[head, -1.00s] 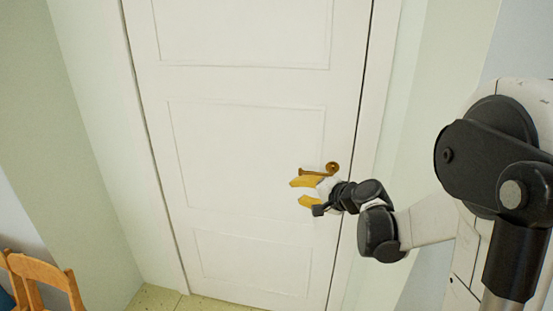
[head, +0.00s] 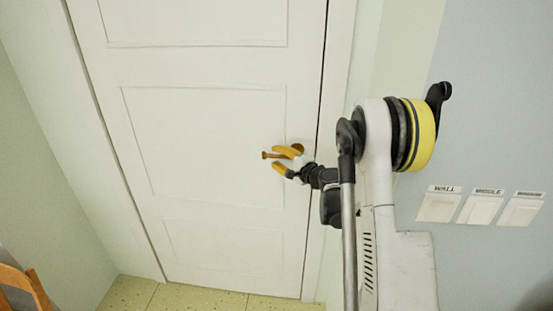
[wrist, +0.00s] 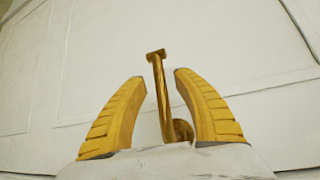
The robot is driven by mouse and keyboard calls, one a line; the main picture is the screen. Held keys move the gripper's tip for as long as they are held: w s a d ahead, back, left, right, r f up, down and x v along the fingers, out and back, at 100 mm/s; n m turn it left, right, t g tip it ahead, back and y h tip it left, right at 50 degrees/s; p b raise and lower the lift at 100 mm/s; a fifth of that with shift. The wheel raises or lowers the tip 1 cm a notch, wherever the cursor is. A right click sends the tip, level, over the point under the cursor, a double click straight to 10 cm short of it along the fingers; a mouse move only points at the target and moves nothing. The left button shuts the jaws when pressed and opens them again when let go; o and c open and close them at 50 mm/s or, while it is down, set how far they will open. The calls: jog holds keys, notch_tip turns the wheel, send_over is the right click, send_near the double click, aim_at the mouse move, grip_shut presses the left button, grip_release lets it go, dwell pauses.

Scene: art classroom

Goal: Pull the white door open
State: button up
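The white door (head: 200,215) is shut in its frame and fills the middle of the head view. Its brass lever handle (head: 268,155) is near the right edge of the door; it also shows in the wrist view (wrist: 160,90). My gripper (head: 276,159) has yellow fingers and is at the handle. In the wrist view my gripper (wrist: 152,78) is open, with the lever between its fingers and a gap on both sides. The lever's round base (wrist: 181,131) is close to the right finger. Whether any finger touches it I cannot tell.
A wooden chair (head: 24,285) stands at the lower left. Several white switches (head: 480,209) are on the blue-grey wall at the right. The speckled floor (head: 200,297) in front of the door looks clear.

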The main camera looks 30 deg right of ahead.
jog(key=shift+w, duration=0.3)
jog(key=shift+c, duration=0.4)
grip_shut()
jog(key=shift+s+d+f+n+g+h+p, duration=0.1)
jog(key=shift+s+d+f+n+g+h, duration=0.1)
jog(key=shift+f+n+g+h, duration=0.45)
jog(key=shift+s+d+f+n+g+h+p, duration=0.15)
jog(key=shift+f+n+g+h, duration=0.35)
jog(key=shift+f+n+g, duration=0.35)
jog(key=shift+s+d+f+n+g+h+p, duration=0.1)
jog(key=shift+d+f+n+g+h, duration=0.1)
jog(key=shift+f+n+g+h, duration=0.5)
